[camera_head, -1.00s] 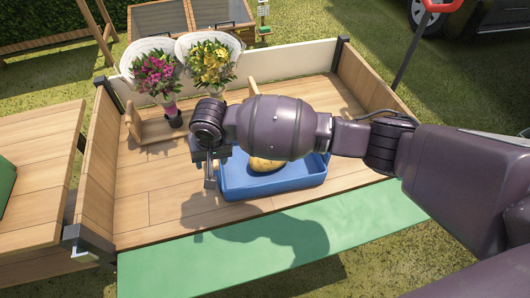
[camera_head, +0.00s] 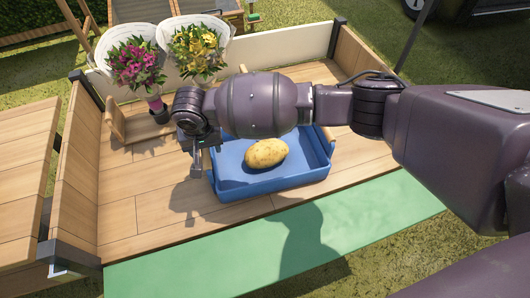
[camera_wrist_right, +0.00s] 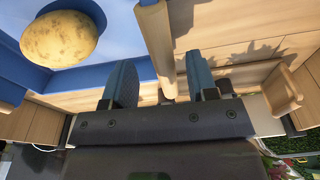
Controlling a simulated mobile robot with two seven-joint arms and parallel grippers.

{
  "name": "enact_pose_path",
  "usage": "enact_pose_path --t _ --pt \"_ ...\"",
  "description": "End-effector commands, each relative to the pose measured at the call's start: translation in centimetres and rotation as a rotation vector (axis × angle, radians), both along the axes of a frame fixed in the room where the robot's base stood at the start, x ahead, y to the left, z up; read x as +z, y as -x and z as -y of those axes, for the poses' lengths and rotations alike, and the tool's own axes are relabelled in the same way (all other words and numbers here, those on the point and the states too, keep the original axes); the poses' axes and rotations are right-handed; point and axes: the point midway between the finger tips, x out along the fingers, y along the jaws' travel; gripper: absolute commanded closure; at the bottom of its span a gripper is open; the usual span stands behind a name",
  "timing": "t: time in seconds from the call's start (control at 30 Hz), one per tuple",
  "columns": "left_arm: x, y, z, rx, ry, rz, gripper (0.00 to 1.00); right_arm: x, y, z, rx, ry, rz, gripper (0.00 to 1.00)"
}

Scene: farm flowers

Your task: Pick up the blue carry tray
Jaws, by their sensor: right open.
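The blue carry tray (camera_head: 262,185) rests on the wooden bed with a potato (camera_head: 266,153) in it. It has a wooden handle at each short end; the right one (camera_head: 325,136) shows partly. My right gripper (camera_head: 196,168) points down at the tray's left end, and my arm hides part of the tray's far side. In the right wrist view the gripper (camera_wrist_right: 161,78) is open, and the left wooden handle (camera_wrist_right: 157,42) appears between its two fingers, with no clear contact. The potato (camera_wrist_right: 60,40) and blue tray wall (camera_wrist_right: 100,76) show beside it. My left gripper is out of view.
Wrapped bouquets, pink (camera_head: 137,65) and yellow (camera_head: 199,48), stand in a wooden holder (camera_head: 118,122) behind the gripper. Wooden side walls (camera_head: 75,180) and a white back board (camera_head: 275,53) edge the bed. A green strip (camera_head: 350,225) lies in front.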

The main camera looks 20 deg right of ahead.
Motion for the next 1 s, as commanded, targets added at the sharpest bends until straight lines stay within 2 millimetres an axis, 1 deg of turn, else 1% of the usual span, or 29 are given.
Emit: enact_pose_path --t 0.03,0.13,0.3,0.4,0.67,0.7,0.77,1.0 --pt "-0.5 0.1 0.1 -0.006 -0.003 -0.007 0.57 -1.1 0.0 -0.1 0.001 0.001 -0.007 0.47" --pt "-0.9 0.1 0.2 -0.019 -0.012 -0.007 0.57 -2.5 -0.2 -0.2 0.002 0.0 -0.011 0.47" --pt "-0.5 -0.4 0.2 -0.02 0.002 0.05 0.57 -4.4 -0.7 -0.2 0.001 0.0 -0.009 0.47" --pt "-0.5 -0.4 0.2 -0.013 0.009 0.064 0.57 -4.7 -0.8 -0.2 0.001 0.001 -0.005 0.47" --pt "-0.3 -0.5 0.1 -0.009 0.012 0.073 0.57 -4.4 -1.0 -0.3 0.0 -0.001 0.002 0.47" --pt "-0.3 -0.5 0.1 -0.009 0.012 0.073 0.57 -4.4 -1.0 -0.3 0.0 -0.001 0.002 0.49" --pt "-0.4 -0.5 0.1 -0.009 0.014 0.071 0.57 -4.4 -1.0 -0.3 0.0 -0.001 0.002 0.58" --pt "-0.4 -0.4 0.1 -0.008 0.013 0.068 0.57 -4.5 -1.0 -0.3 0.001 -0.001 0.001 0.94"
